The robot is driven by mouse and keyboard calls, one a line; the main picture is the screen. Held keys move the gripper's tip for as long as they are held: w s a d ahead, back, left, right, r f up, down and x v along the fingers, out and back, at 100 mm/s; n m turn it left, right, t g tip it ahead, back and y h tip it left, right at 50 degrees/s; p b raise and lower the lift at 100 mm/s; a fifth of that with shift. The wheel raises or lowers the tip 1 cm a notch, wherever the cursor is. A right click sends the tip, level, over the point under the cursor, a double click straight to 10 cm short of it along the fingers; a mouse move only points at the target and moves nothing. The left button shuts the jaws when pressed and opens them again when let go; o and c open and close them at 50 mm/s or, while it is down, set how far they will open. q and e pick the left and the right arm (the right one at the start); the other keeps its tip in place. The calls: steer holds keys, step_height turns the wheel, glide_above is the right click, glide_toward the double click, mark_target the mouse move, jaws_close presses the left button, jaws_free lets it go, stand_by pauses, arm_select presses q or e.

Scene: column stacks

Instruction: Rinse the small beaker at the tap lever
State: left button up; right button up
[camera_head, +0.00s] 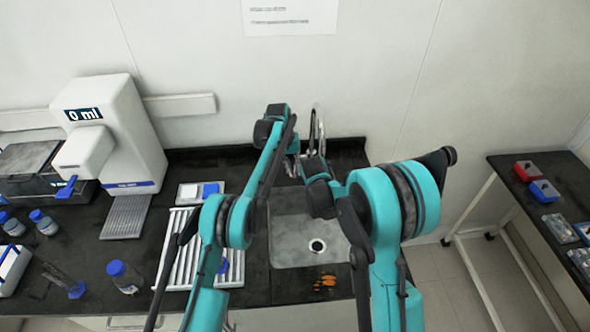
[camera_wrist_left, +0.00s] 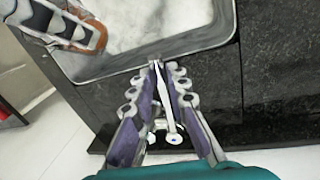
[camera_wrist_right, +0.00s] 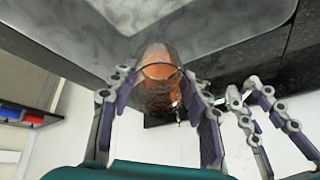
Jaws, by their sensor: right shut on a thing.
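The small beaker (camera_wrist_right: 160,88) is clear with an orange tint inside, and sits between the fingers of my right gripper (camera_wrist_right: 156,78), which is shut on it. In the head view my right gripper (camera_head: 318,190) is over the back of the sink (camera_head: 290,250), and the beaker is hidden. The tap (camera_head: 317,130) stands behind the sink. My left gripper (camera_wrist_left: 162,70) is at the tap, its fingertips close together on both sides of a thin pale bar, which may be the tap lever (camera_wrist_left: 165,110). I cannot tell whether they grip it.
A draining rack (camera_head: 172,250) and a white dispenser (camera_head: 120,135) stand left of the sink. Blue-capped bottles (camera_head: 122,275) stand on the left counter. Orange spots (camera_head: 325,283) lie at the sink's front. A side table (camera_head: 530,205) stands at the right, beyond open floor.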

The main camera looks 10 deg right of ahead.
arm_select(q)
steer(key=shift+o, duration=0.7)
step_height(320, 180, up, 12)
steer(key=a, duration=0.2)
steer(key=shift+w+a, duration=0.2)
steer(key=shift+f, duration=0.2)
steer(key=shift+f, duration=0.15)
